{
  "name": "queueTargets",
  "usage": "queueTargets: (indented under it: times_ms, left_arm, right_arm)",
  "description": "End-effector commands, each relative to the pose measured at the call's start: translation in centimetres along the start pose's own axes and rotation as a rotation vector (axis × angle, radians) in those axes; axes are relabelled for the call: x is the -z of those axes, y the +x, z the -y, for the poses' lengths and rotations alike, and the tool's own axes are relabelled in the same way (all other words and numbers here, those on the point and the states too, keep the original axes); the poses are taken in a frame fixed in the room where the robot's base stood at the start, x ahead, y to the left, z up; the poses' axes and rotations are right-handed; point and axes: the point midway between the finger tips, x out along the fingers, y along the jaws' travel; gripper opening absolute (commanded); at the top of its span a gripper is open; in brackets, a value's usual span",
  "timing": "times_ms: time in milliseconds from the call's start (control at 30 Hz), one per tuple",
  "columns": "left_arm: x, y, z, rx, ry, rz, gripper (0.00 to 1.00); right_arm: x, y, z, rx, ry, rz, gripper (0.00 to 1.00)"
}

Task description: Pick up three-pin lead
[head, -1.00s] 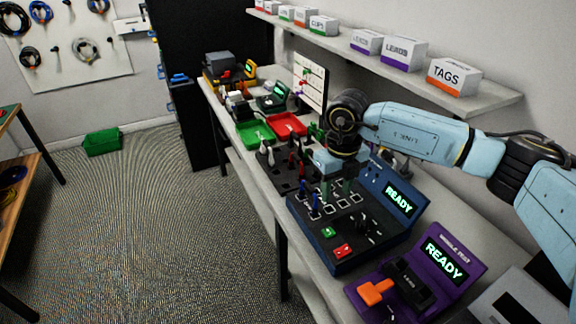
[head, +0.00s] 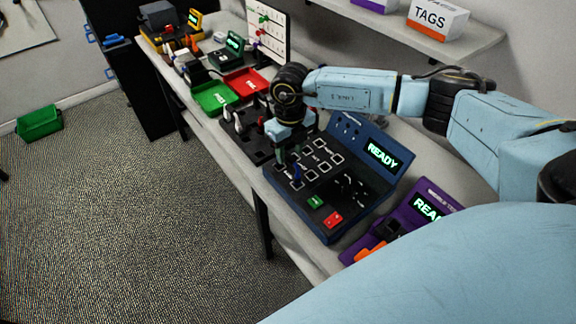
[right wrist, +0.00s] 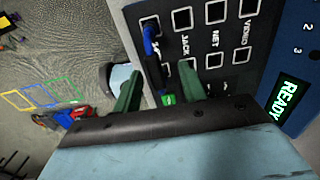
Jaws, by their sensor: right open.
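My right gripper (head: 287,158) is over the left edge of the blue test panel (head: 335,227). In the right wrist view its two green fingers (right wrist: 160,72) are apart. In the head view a bit of blue (head: 297,172) shows just below the gripper. My left gripper is not in view.
Beyond the panel are a dark rack (head: 240,137), a green tray (head: 213,98) and a red tray (head: 246,82). A purple tester (head: 428,192) is on the near side. A shelf (head: 468,50) runs above the bench. Floor lies open to the left.

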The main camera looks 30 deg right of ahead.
Motion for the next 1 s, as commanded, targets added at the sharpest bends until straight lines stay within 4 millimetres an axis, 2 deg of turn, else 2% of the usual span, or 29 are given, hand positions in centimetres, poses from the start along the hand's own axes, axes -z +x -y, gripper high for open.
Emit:
queueTargets:
  times_ms: [133, 333, 633, 967, 1000]
  left_arm:
    - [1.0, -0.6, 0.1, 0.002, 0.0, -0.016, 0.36]
    - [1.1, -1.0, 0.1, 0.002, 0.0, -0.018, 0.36]
    - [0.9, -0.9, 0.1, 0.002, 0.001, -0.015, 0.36]
    - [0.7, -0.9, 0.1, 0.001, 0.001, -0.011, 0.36]
    - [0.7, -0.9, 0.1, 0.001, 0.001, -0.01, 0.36]
  right_arm:
    - [0.1, 1.8, -0.4, 0.001, -0.001, -0.005, 0.42]
    - [0.0, 4.5, -0.6, -0.001, 0.0, -0.002, 0.42]
    - [0.0, 5.1, -0.6, -0.001, -0.001, 0.0, 0.42]
    - [0.0, 5.1, -0.6, -0.002, -0.001, 0.0, 0.0]
    - [0.0, 5.1, -0.6, -0.002, -0.001, 0.0, 0.0]
